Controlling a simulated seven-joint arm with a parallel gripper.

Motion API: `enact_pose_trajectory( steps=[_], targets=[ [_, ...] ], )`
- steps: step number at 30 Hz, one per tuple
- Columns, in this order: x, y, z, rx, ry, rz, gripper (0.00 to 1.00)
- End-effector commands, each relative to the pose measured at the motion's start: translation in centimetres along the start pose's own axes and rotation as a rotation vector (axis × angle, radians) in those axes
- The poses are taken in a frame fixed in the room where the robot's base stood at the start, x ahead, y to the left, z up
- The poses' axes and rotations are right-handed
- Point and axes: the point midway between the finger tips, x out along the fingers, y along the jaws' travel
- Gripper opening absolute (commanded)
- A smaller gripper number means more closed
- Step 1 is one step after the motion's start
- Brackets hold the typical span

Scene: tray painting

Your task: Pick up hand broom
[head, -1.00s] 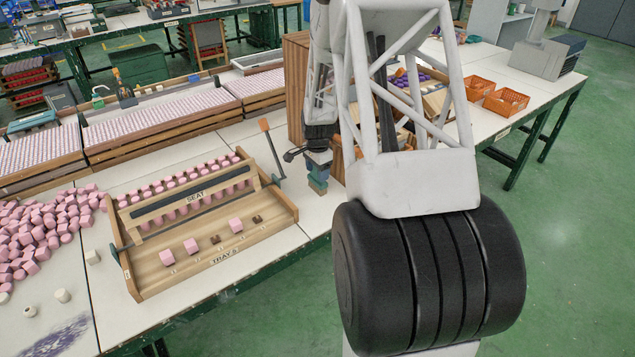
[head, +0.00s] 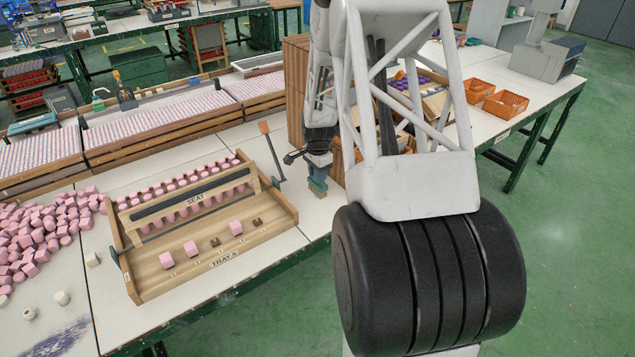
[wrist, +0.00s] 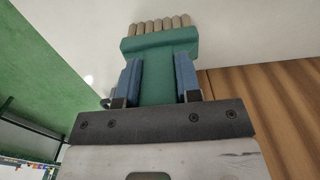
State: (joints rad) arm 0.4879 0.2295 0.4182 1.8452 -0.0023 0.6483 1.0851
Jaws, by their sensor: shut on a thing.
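The hand broom is a green block with a row of tan bristles. In the wrist view the broom (wrist: 160,48) sits between the two blue finger pads of my gripper (wrist: 160,78), which is shut on its green body. The bristles point away from the gripper, with the white tabletop behind them. In the head view my gripper (head: 318,172) is at the right of the tray, over the white table, and the broom (head: 317,186) shows small below it. I cannot tell whether the bristles touch the table.
A wooden tray with pink pieces (head: 160,262) stands at the left, with an orange-tipped lever (head: 273,150) at its right end. A tall wooden box (head: 296,85) is just behind the gripper; wood also shows at right in the wrist view. Loose pink pieces (head: 40,225) lie far left.

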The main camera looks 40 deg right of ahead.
Motion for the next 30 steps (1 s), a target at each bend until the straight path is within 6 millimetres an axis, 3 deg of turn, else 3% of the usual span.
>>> enact_pose_trajectory(
  steps=[10, 17, 30],
  targets=[
    [-0.9, 0.0, 0.0, 0.000, 0.000, -0.001, 0.04],
    [-3.5, -0.1, 0.0, 0.000, 0.000, -0.003, 0.04],
    [-4.2, 5.7, 3.0, 0.000, -0.001, -0.001, 0.04]
  ],
)
